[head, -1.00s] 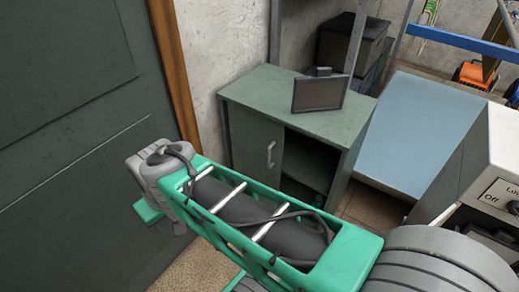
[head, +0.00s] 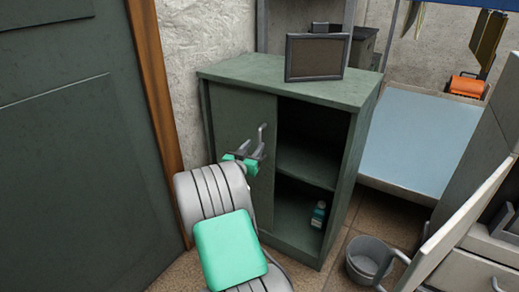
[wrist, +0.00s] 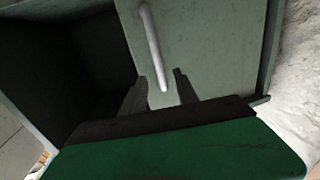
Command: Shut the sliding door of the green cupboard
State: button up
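The green cupboard (head: 352,170) stands against the wall in the head view. Its sliding door (head: 228,118) covers the left half, and the right half is open, showing a shelf. The door's upright metal handle (head: 262,133) is near the door's right edge; it also shows in the wrist view (wrist: 152,40). My gripper (head: 251,154) is in front of the door at the handle's lower part. In the wrist view its two dark fingers (wrist: 160,84) are apart, with the handle's lower end appearing between them. I cannot tell whether they touch it.
A dark framed screen (head: 315,57) stands on the cupboard top. A small bottle (head: 319,213) is at the bottom of the open half. A grey bucket (head: 368,258) is on the floor to the right. A dark green room door (head: 70,150) is at the left.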

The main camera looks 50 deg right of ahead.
aim_at(259, 139)
jog(key=b+x, duration=0.1)
jog(key=x, duration=0.5)
jog(key=shift+w+d, duration=0.1)
jog(key=shift+c, duration=0.4)
grip_shut()
dwell(0.8)
